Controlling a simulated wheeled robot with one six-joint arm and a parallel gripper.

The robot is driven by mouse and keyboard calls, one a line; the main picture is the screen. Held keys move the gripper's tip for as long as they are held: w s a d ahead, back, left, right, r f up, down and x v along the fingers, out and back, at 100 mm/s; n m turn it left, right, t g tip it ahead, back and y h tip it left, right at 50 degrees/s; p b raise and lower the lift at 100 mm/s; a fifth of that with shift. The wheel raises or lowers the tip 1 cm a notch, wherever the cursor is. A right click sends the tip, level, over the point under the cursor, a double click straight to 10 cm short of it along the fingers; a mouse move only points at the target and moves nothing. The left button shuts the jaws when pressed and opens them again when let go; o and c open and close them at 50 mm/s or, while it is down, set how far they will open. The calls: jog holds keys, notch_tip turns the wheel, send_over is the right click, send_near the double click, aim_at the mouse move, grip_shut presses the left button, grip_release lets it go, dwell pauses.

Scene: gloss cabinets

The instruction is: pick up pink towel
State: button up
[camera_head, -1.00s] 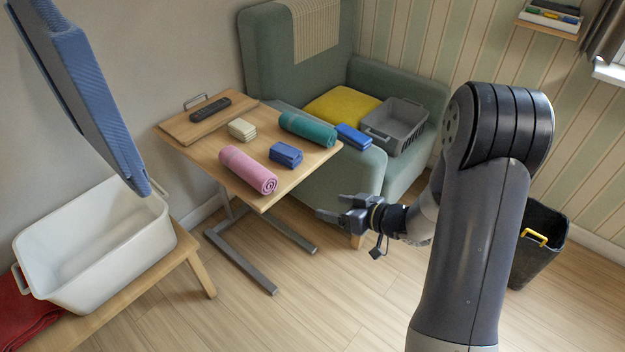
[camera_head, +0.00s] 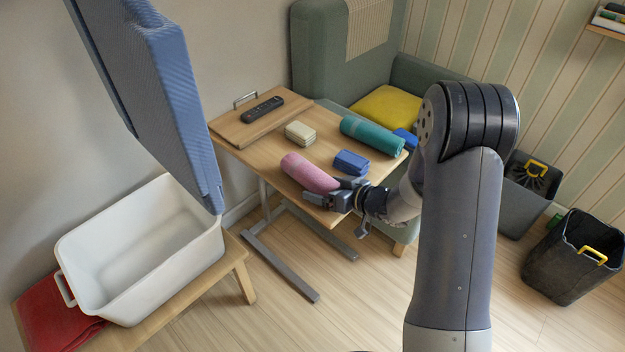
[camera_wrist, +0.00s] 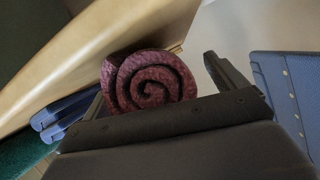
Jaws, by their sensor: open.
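The rolled pink towel (camera_head: 308,172) lies on the small wooden table (camera_head: 258,157), near its front edge. In the wrist view the towel's spiral end (camera_wrist: 150,82) faces the camera. My gripper (camera_head: 338,190) is at the towel's front right end, at about table height. In the wrist view my gripper (camera_wrist: 165,85) is open, with the towel end between its fingers, close to the left one. I cannot tell whether a finger touches it. The towel's near end is partly hidden by my gripper in the head view.
A folded blue cloth (camera_head: 351,162), a teal roll (camera_head: 373,136), a cream stack (camera_head: 300,133) and a remote (camera_head: 262,109) are on the table. A white bin (camera_head: 140,262) stands left on a bench. A blue hanging panel (camera_head: 160,90) is upper left. Black bins (camera_head: 565,262) stand right.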

jog(key=c, duration=1.1)
